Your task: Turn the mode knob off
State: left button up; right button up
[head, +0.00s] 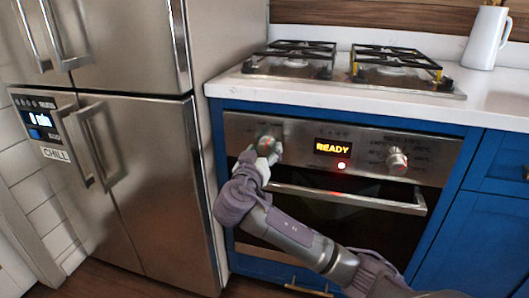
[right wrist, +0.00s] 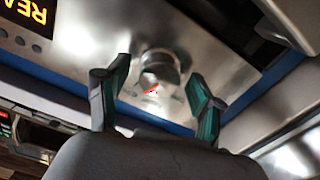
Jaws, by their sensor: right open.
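The oven's control panel (head: 300,137) has a left knob (head: 265,141) and a right knob (head: 397,160). I cannot read which one is labelled mode. My right gripper (head: 268,152) is at the left knob and partly hides it in the head view. In the right wrist view, the round metal knob (right wrist: 160,68) has a red mark and sits between the fingertips of my open right gripper (right wrist: 159,72). A gap shows on both sides of the knob. My left gripper is not in view.
The panel display (head: 332,148) reads READY, with a lit red light (head: 341,166) below it. The oven handle (head: 345,197) runs below the panel. A steel fridge (head: 120,130) stands at left. A gas hob (head: 350,68) and a white jug (head: 486,38) are on the counter.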

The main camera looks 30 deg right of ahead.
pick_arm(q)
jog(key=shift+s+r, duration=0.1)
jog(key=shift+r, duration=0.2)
pick_arm(e)
jog(key=shift+w+d, duration=0.3)
jog(key=shift+d, duration=0.05)
jog(key=shift+c, duration=0.2)
